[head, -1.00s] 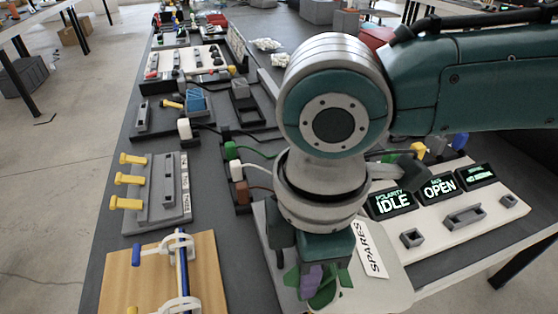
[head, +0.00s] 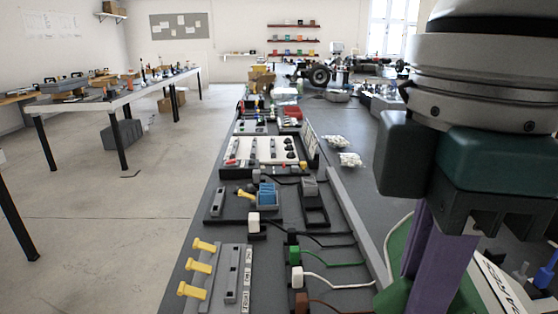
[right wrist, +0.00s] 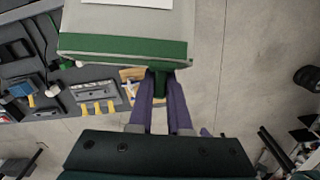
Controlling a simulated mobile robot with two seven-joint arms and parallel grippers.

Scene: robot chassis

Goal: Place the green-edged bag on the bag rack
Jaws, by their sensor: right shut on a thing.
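The green-edged bag (head: 400,246) is at the lower right of the head view, partly hidden by my right gripper. Its white label (head: 500,290) is cut by the frame edge. In the right wrist view the bag (right wrist: 120,47) is pale grey with a broad green edge. My right gripper (right wrist: 160,82) has purple fingers shut on a green tab at this edge. The gripper also shows in the head view (head: 418,285), with its fingers pointing down. I cannot make out a bag rack for certain. My left gripper is in neither view.
A long dark bench (head: 355,190) runs away from me. It carries yellow-handled clamps (head: 197,268), connectors with green, white and brown cables, a white panel (head: 265,150) and small white packets (head: 349,159). Red wall shelves (head: 293,40) hang at the back. Open floor lies left.

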